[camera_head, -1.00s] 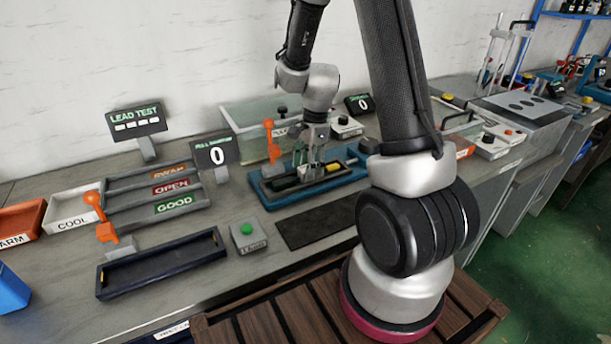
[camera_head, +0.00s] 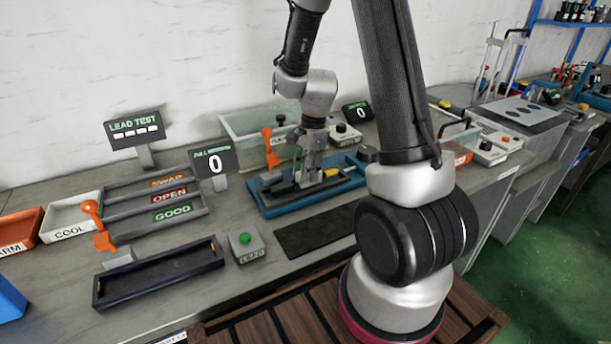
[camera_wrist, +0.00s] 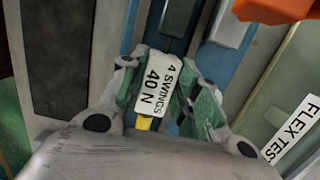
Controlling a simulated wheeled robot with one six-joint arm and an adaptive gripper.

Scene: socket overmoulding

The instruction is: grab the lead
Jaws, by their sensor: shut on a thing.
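My gripper (camera_head: 308,180) is down at the blue flex-test fixture (camera_head: 340,188) on the bench. In the wrist view its green-padded fingers (camera_wrist: 165,100) stand either side of a white label reading "4 SWINGS 40 N" (camera_wrist: 160,88). A small yellow piece (camera_wrist: 144,123) shows between the fingers, close to the palm. I take it for part of the lead; the rest of the lead is hidden by the gripper and I cannot make out its full shape. The gripper is shut on it. A dark strip (camera_head: 278,189) lies in the fixture left of the gripper.
An orange lever (camera_head: 269,145) stands close left of my gripper, with a clear-walled box (camera_head: 240,135) behind. A black mat (camera_head: 310,232) and a green-button box (camera_head: 245,243) lie in front. An empty dark tray (camera_head: 160,275) and labelled SWAP, OPEN and GOOD racks (camera_head: 150,212) are left.

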